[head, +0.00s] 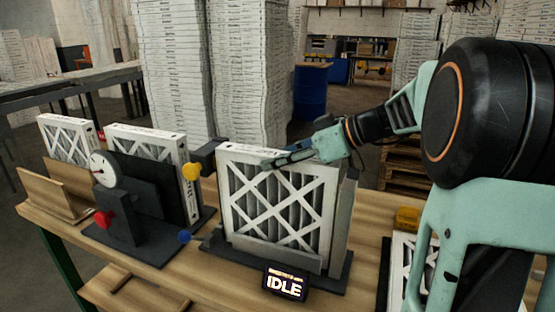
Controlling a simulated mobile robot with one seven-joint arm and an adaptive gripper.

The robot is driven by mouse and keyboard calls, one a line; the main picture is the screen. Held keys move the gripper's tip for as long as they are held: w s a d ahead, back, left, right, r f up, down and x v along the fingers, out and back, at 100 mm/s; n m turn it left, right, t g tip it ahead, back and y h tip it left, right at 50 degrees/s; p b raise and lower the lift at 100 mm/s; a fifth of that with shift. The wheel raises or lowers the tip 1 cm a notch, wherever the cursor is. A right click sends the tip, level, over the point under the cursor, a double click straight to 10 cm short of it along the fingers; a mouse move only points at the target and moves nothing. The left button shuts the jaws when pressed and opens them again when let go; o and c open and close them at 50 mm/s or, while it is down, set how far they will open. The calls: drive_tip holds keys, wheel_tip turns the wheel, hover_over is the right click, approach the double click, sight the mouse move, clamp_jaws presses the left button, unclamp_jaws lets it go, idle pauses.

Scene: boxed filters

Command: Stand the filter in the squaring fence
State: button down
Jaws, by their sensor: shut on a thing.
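A white-framed pleated filter (275,205) with a lattice face stands upright at the middle of the bench. It is within the squaring fence, whose dark base plate (340,283) carries a low grey front lip (270,256) and an upright wall at the right. The lip hides the filter's bottom edge, so I cannot tell whether it touches the base. My gripper (287,158) reaches in from the right and is shut on the filter's top edge. The far finger is mostly hidden.
A dark stand with a dial gauge (103,168) and a filter (150,142) is at the left. Another filter (68,137) stands in a wooden rack (50,195). An "IDLE" display (285,284) sits in front of the fence.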

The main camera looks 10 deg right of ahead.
drive_tip(key=shift+f+b, duration=0.25)
drive_tip(key=shift+b, duration=0.4)
drive_tip(key=c, duration=1.7)
unclamp_jaws()
drive_tip(key=shift+r, duration=0.1)
drive_tip(key=shift+r+p, duration=1.05)
drive_tip(key=shift+r, duration=2.35)
drive_tip(key=shift+o, duration=0.4)
